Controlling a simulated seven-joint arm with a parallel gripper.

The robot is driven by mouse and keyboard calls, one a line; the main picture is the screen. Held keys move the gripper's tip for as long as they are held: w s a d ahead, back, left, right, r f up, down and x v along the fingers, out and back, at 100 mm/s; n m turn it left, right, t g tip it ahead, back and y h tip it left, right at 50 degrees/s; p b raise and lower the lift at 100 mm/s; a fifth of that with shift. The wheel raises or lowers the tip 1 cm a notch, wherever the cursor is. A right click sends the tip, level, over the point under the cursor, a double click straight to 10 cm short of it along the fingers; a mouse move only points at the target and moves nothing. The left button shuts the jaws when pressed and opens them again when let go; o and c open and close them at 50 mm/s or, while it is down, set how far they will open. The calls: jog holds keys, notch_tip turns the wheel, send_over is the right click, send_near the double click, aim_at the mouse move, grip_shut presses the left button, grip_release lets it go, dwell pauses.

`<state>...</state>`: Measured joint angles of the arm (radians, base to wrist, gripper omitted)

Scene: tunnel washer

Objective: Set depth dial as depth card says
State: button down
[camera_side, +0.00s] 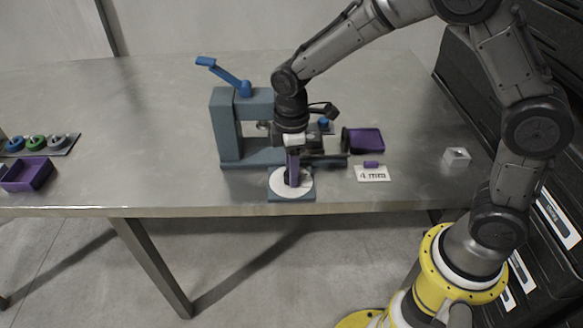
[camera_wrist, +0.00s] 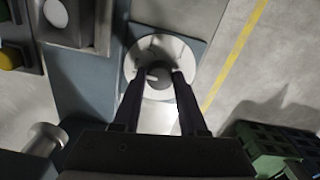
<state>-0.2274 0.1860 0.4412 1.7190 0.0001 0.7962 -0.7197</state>
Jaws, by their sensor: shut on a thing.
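The depth dial (camera_side: 303,187) is a white disc on a blue-grey base at the table's front edge. It also shows in the wrist view (camera_wrist: 146,51), with a dark round knob (camera_wrist: 158,74) at its centre carrying a light pointer mark. My gripper (camera_side: 292,182) points straight down over the dial. In the wrist view my two fingers (camera_wrist: 158,77) are on either side of the knob, shut on it. The depth card (camera_side: 373,174) is white, reads "4 mm", and lies right of the dial. The dial's scale marks are too small to read.
A blue-grey press (camera_side: 228,125) with a blue lever (camera_side: 222,75) stands behind the dial. A purple tray (camera_side: 365,140) and a small white block (camera_side: 457,156) are at the right. A purple bin (camera_side: 27,174) and several coloured rings (camera_side: 37,143) are at the far left. The table's left-middle is clear.

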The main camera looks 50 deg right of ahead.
jog(key=shift+r+n, duration=0.1)
jog(key=shift+n, duration=0.2)
jog(key=shift+c, duration=2.2)
grip_release()
notch_tip(320, 180, up, 14)
jog(key=shift+d, duration=0.1)
